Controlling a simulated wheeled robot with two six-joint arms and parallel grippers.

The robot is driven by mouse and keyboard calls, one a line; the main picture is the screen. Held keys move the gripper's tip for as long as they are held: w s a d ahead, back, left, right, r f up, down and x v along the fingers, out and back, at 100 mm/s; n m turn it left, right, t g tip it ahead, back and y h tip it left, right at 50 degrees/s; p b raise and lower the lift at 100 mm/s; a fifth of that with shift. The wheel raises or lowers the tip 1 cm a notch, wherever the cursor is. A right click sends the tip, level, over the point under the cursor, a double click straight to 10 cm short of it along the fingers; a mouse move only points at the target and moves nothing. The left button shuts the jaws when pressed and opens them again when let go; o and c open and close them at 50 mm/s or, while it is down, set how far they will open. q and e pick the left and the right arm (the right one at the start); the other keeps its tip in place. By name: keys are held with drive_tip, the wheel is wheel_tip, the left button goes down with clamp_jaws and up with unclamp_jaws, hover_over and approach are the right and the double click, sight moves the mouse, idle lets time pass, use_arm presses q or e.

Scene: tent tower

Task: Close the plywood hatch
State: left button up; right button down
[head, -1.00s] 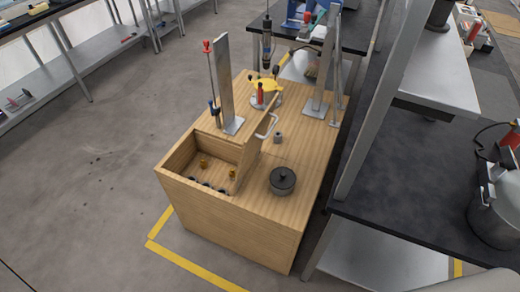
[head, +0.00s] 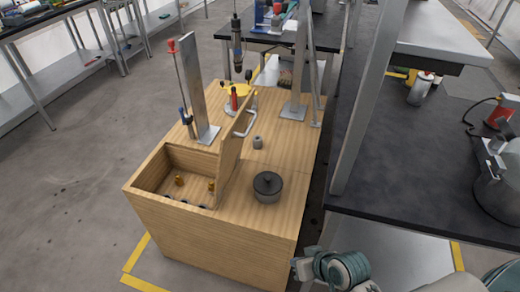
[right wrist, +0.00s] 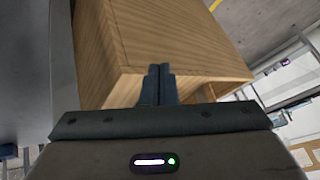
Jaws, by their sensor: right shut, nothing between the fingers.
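The plywood hatch (head: 231,153) stands raised, nearly upright, at the right side of an open compartment in the wooden box top (head: 200,223). A pale curved handle (head: 246,122) sits on its right-hand face. My right gripper (head: 300,268) shows at the bottom of the head view, low beside the box's front right corner and apart from the hatch. In the right wrist view its fingers (right wrist: 158,82) are together and empty, in front of the plywood box (right wrist: 175,35). Whether they touch the box I cannot tell. My left gripper is not in view.
A metal upright (head: 194,95) stands behind the compartment. A dark bench (head: 400,190) is at the right. Small brass pieces (head: 180,181) lie in the compartment.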

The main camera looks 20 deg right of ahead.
drive_tip(key=w+a+r+m+t+y, duration=0.5)
drive_tip(key=w+a+r+t+y, duration=0.15)
drive_tip(key=w+r, duration=0.55)
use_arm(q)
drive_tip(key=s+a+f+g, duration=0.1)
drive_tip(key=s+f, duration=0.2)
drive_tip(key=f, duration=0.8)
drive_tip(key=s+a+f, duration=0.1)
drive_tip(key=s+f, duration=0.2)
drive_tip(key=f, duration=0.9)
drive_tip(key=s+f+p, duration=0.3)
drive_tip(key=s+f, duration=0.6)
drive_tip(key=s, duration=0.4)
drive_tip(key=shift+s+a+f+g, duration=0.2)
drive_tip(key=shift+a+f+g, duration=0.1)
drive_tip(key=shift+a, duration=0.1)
use_arm(e)
drive_tip(key=w+d+r+m+t+h, duration=0.2)
drive_tip(key=w+r+m+t+h, duration=0.1)
drive_tip(key=w+m, duration=0.4)
drive_tip(key=w+d+r+m+t+h, duration=0.2)
drive_tip(key=w+r+m+t, duration=0.3)
drive_tip(key=w, duration=0.5)
drive_tip(key=r+m+h, duration=0.1)
drive_tip(key=m, duration=0.1)
drive_tip(key=shift+w+d+r+m, duration=0.15)
drive_tip(key=shift+w+d+m, duration=0.05)
drive_tip(key=shift+w+m, duration=0.1)
drive_tip(key=shift+h, duration=0.25)
